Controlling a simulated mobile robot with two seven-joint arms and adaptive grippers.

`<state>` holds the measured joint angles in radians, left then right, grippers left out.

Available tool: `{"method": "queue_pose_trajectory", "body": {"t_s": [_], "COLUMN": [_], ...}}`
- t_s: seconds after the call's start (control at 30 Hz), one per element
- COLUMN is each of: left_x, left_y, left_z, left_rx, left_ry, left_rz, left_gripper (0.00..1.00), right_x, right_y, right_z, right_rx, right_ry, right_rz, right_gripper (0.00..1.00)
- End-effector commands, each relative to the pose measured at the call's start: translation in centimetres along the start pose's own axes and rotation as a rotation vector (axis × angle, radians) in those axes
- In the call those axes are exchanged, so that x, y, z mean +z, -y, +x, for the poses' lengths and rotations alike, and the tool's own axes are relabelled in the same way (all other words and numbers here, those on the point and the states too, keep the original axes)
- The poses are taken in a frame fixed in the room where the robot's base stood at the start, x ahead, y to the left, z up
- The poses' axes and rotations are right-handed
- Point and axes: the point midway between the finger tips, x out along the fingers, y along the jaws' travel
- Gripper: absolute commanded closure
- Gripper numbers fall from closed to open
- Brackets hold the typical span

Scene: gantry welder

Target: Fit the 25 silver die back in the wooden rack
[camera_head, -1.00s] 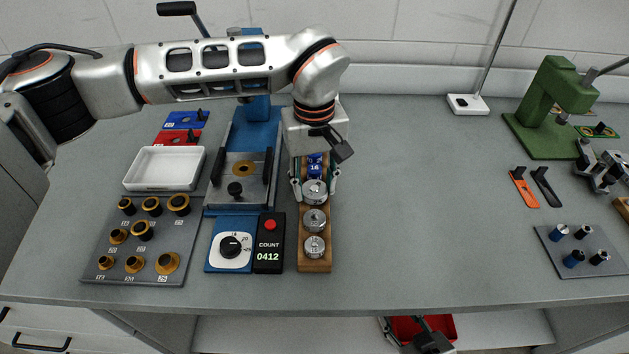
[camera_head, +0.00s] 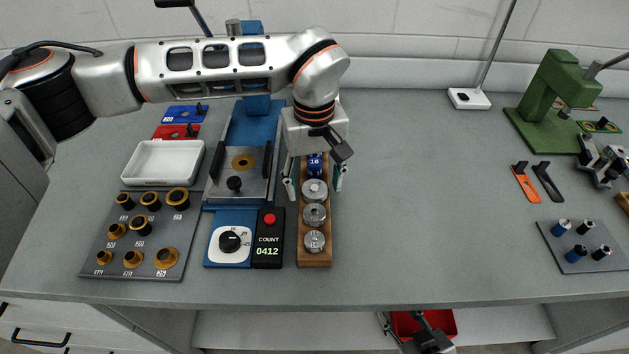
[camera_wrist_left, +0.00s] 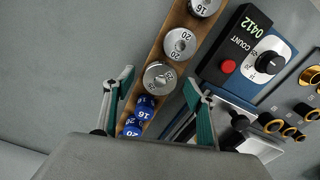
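The 25 silver die (camera_wrist_left: 160,78) sits upright in the wooden rack (camera_wrist_left: 150,55), with its number showing in the left wrist view. In the head view it is the farthest silver die (camera_head: 314,190) of the row, just in front of the blue dies. My left gripper (camera_head: 315,185) is open, one finger on each side of the rack near this die. The fingers look clear of the die in the left wrist view (camera_wrist_left: 158,85). Whether it is fully seated cannot be told. My right gripper (camera_head: 403,322) looks open and empty, low beyond the table's front edge.
Two other silver dies, a 20 (camera_wrist_left: 180,45) and a 16 (camera_wrist_left: 203,6), stand in the rack. Blue dies (camera_wrist_left: 139,115) sit at its other end. The count box (camera_head: 269,238) and blue press (camera_head: 240,180) are close on the left. The table right of the rack is clear.

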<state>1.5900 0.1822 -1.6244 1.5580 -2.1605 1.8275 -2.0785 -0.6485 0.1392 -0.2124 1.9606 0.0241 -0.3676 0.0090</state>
Motion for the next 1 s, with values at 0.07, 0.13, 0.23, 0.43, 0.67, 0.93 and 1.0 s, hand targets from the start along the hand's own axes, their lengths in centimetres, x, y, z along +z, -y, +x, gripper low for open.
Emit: {"method": "queue_pose_trajectory", "body": {"t_s": [0.07,0.13,0.23,0.43,0.67,0.93,1.0], "left_x": [0.0,0.0,0.0,-0.1,-0.1,-0.1,0.0], "left_y": [0.0,0.0,0.1,0.0,0.0,0.0,0.0], "left_z": [0.0,0.0,0.0,-2.2,-7.0,-11.1,-11.5], "left_rx": [-0.001,-0.001,-0.002,0.0,0.001,0.0,0.0], "left_ry": [0.0,0.0,0.001,-0.003,-0.005,-0.003,-0.001], "left_rz": [0.0,0.0,0.0,-0.001,-0.001,0.0,0.0], "left_gripper": [0.44,0.44,0.44,0.44,0.44,0.44,0.44], "right_x": [0.0,0.0,0.1,0.0,0.0,0.0,0.0], "right_y": [0.0,0.0,-0.1,-0.1,0.0,0.0,0.0], "right_z": [0.0,0.0,0.0,0.0,0.0,0.0,0.0], "right_rx": [0.0,0.0,0.001,0.001,0.0,0.0,0.0], "right_ry": [0.0,0.0,0.001,0.0,-0.001,-0.001,-0.001], "right_rz": [0.0,0.0,-0.004,-0.002,-0.001,-0.001,-0.001], "right_gripper": [0.6,0.6,0.6,0.6,0.6,0.6,0.6]}}
